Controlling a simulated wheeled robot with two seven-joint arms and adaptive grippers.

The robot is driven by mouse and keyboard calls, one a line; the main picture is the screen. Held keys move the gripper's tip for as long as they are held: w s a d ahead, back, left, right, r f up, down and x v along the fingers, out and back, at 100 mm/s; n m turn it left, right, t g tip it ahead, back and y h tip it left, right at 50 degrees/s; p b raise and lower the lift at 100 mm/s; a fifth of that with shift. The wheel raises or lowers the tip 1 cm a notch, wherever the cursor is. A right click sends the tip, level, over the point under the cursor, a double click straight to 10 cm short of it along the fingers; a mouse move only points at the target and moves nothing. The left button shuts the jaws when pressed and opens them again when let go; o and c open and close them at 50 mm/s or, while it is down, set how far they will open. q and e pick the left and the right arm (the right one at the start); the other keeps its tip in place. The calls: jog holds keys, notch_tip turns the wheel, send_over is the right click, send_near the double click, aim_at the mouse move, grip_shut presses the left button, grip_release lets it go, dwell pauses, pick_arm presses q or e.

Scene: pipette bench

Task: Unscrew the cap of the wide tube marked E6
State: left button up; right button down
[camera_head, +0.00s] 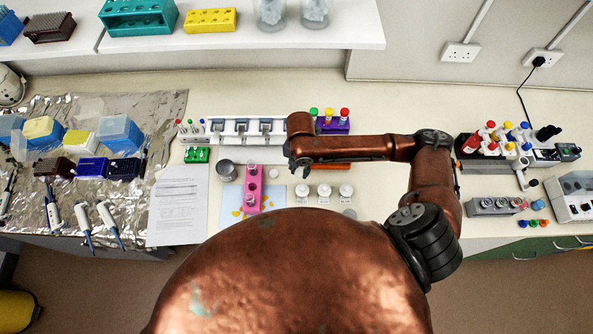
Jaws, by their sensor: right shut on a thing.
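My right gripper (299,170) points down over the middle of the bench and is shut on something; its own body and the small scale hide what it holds. Just in front of it stand three white-capped wide containers (324,191) in a row, with labels too small to read; I cannot tell which thing is E6. A pink rack (253,190) with clear tubes stands left of the gripper on a pale blue mat. A small whitish disc (273,173) lies between rack and gripper. My left gripper is not in view.
A purple rack (332,127) with colour-capped tubes stands behind my right forearm. A white pipette stand (228,130) is behind and left. A grey round pot (227,171) and a paper sheet (178,205) lie left. The bench right of the white caps is fairly clear.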

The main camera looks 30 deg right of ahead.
aim_at(297, 171)
jog(key=w+f, duration=0.2)
jog(key=f, duration=0.1)
jog(key=shift+w+d+f, duration=0.2)
jog(key=shift+w, duration=0.2)
jog(key=shift+w+f+p, duration=0.1)
jog(key=shift+f+p, duration=0.3)
jog(key=shift+f, duration=1.25)
jog(key=c, duration=1.6)
grip_release()
jog(key=shift+f, duration=0.1)
notch_tip(297, 171, up, 12)
jog(key=shift+r+b, duration=0.15)
jog(key=shift+b, duration=0.3)
